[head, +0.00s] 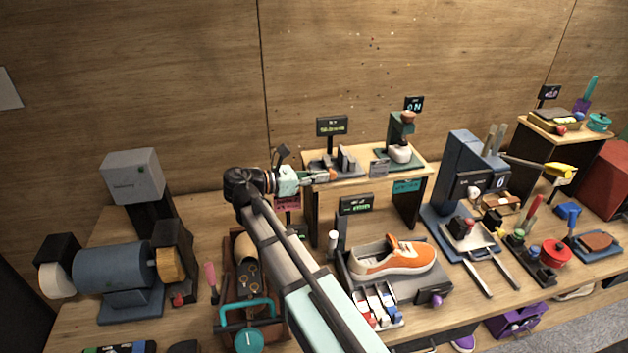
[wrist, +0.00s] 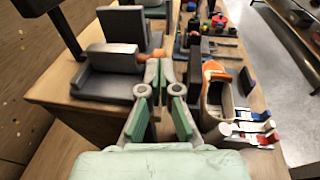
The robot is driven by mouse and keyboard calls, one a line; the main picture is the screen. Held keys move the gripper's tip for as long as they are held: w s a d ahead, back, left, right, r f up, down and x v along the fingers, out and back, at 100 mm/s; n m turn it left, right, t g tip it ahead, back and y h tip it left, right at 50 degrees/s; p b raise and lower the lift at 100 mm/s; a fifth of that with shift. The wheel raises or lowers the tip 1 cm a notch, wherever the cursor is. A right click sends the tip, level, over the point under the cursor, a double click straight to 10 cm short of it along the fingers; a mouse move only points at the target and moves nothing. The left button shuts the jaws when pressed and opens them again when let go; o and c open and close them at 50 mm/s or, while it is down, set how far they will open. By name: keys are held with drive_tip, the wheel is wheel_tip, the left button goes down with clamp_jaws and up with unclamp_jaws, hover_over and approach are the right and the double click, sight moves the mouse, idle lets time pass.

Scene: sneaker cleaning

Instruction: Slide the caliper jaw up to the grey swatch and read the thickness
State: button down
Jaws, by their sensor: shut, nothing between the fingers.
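The caliper (head: 337,165) stands on the left of the raised wooden shelf, a dark base with upright grey plates. I cannot tell which grey piece is the swatch. An orange knob (wrist: 155,54) projects from the caliper beside my fingers. My gripper (head: 326,175) is shut and empty at the shelf's front edge; its green fingers (wrist: 166,65) also show in the wrist view. The display (head: 331,126) above has lit text too small to read.
A white-topped device (head: 400,152) stands on the shelf's right. A blue grinder (head: 115,270) stands at left, a blue press (head: 462,180) at right.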

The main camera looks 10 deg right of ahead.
sight(335, 174)
drive_tip(key=shift+d, duration=0.1)
drive_tip(key=x, duration=0.1)
drive_tip(key=p+x, duration=0.1)
drive_tip(key=x, duration=0.1)
drive_tip(key=shift+s+d+r, duration=0.25)
drive_tip(key=shift+d+r, duration=0.05)
drive_tip(key=shift+d, duration=0.2)
drive_tip(key=shift+a+r+p, duration=0.15)
drive_tip(key=shift+a+p, duration=0.35)
drive_tip(key=shift+p, duration=0.1)
drive_tip(key=b+v, duration=0.2)
drive_tip(key=v, duration=1.1)
